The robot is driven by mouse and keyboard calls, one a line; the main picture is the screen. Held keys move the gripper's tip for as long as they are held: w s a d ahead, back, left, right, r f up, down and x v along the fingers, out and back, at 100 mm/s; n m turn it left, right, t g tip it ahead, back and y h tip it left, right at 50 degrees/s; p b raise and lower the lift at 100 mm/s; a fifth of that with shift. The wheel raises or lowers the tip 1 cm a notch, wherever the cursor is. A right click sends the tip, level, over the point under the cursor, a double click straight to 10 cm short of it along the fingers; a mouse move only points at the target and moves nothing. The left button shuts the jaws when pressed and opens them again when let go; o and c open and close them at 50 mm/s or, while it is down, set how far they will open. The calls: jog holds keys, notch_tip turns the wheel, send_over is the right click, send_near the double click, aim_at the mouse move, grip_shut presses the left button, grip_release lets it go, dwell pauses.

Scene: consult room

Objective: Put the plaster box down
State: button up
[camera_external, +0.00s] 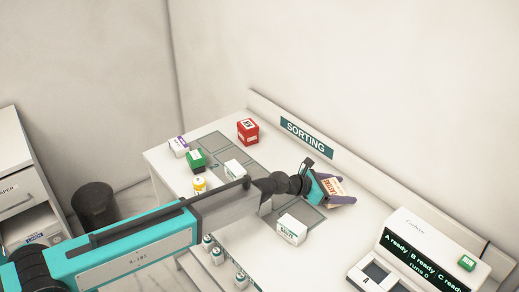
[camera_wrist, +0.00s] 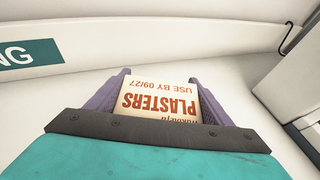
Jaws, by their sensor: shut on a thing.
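The plaster box (camera_wrist: 158,98) is cream with red-brown "PLASTERS" and "USE BY 09/27" lettering, upside down in the wrist view. My gripper (camera_wrist: 160,90) has its two purple fingers on either side of the box and is shut on it. In the external view the box (camera_external: 334,188) shows in my gripper (camera_external: 338,192), over the right part of the white table (camera_external: 330,240) near the back ledge. I cannot tell whether the box touches the table. Its lower part is hidden by my gripper in the wrist view.
A salts box (camera_external: 291,230) stands just in front of my gripper. An analyser (camera_external: 420,250) stands at right. The sorting ledge (camera_external: 370,180) runs behind.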

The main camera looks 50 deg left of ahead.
jog(key=shift+f, duration=1.25)
jog(key=shift+f, duration=0.1)
jog(key=o, duration=1.1)
jog(key=shift+b+v, duration=1.05)
jog(key=shift+v, duration=5)
jog(key=shift+w+r, duration=0.1)
jog(key=shift+r, duration=0.15)
